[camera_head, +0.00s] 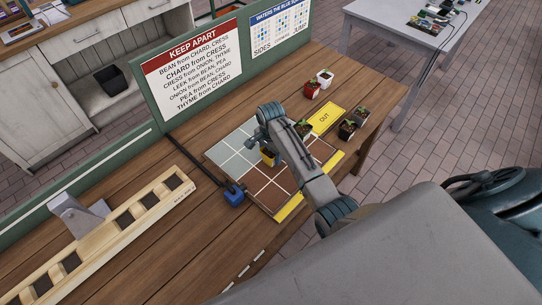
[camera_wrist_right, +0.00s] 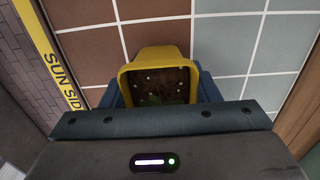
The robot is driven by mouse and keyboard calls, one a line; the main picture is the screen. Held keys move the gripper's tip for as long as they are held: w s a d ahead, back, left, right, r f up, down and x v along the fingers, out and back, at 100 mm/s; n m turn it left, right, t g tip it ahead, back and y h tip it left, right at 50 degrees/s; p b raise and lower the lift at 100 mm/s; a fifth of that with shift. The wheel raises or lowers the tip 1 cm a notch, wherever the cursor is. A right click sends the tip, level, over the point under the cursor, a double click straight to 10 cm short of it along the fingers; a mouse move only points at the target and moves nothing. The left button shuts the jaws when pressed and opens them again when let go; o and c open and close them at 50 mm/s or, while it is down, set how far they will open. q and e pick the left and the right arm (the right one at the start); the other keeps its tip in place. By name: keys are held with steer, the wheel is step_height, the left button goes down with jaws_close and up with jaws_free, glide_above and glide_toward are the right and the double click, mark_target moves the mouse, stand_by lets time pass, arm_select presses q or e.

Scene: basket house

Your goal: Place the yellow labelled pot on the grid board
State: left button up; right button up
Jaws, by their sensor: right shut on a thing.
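The yellow pot (camera_wrist_right: 158,58) holds dark soil with white specks and a bit of green. My right gripper (camera_wrist_right: 160,92) is shut on it, with a blue finger on each side. In the head view the yellow pot (camera_head: 268,158) shows partly behind my right arm, over the grid board (camera_head: 232,150). The board has grey-blue and brown cells with white lines and a yellow edge marked SUN SIDE (camera_wrist_right: 62,75). Whether the pot touches the board cannot be told. Its label is not readable. My left gripper is not in view.
A red pot (camera_head: 312,90) and a white pot (camera_head: 325,79) stand behind the board. Dark pots (camera_head: 348,130) stand right of the yellow OUT strip (camera_head: 326,119). A blue block (camera_head: 234,197) with a black hose lies at the board's left. A wooden rack (camera_head: 120,228) lies further left.

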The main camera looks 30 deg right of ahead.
steer(key=shift+s+f, duration=0.1)
steer(key=shift+f, duration=1.15)
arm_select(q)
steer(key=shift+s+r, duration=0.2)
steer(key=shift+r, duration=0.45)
arm_select(e)
steer(key=o, duration=1.1)
steer(key=shift+f, duration=0.1)
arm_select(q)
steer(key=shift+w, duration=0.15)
arm_select(e)
step_height(320, 180, up, 11)
steer(key=shift+r+b, duration=0.1)
steer(key=shift+b, duration=1.1)
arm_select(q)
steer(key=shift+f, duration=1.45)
arm_select(e)
steer(key=shift+r, duration=0.55)
